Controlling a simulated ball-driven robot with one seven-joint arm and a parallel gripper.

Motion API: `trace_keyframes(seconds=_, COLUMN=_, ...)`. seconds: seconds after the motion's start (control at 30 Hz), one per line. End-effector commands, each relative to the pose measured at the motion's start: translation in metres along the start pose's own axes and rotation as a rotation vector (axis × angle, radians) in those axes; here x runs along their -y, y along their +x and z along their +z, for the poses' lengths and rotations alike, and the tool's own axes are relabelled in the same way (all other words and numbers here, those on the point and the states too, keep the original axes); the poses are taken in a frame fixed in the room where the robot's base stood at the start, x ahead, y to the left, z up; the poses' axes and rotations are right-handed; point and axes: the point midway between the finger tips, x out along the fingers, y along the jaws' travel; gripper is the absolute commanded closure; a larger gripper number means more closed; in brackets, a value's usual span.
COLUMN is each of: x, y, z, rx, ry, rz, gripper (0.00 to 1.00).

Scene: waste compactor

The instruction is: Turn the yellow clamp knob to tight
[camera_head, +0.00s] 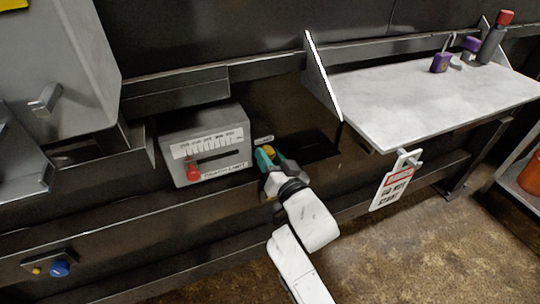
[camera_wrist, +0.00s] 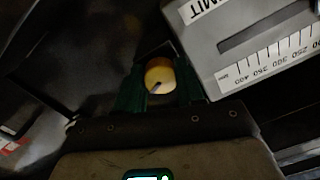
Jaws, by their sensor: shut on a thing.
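The yellow clamp knob (camera_head: 268,152) is on the dark panel just right of a grey gauge box. In the wrist view the round knob (camera_wrist: 160,75) sits between the two green fingers, with a dark mark on its lower face. My gripper (camera_head: 266,157) is shut on the knob, a finger on either side. In the wrist view my gripper (camera_wrist: 160,88) hides part of the knob's rim. A small label (camera_head: 263,139) lies just behind the knob; I cannot read it.
The grey gauge box (camera_head: 207,145) with a scale, slot and red knob (camera_head: 193,173) stands close left of my gripper. A white shelf (camera_head: 420,100) bears a purple padlock (camera_head: 440,62) and bottles. A red-and-white tag (camera_head: 392,187) hangs below. A blue button (camera_head: 60,268) sits lower left.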

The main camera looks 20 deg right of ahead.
Motion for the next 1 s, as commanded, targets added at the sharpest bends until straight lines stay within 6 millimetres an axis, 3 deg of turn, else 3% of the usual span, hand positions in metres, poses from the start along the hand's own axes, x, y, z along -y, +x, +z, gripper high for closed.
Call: trace_keyframes(seconds=1.0, x=0.0004, y=-0.0001, z=-0.0007, rx=0.026, ry=-0.943, rz=0.024, gripper=0.93)
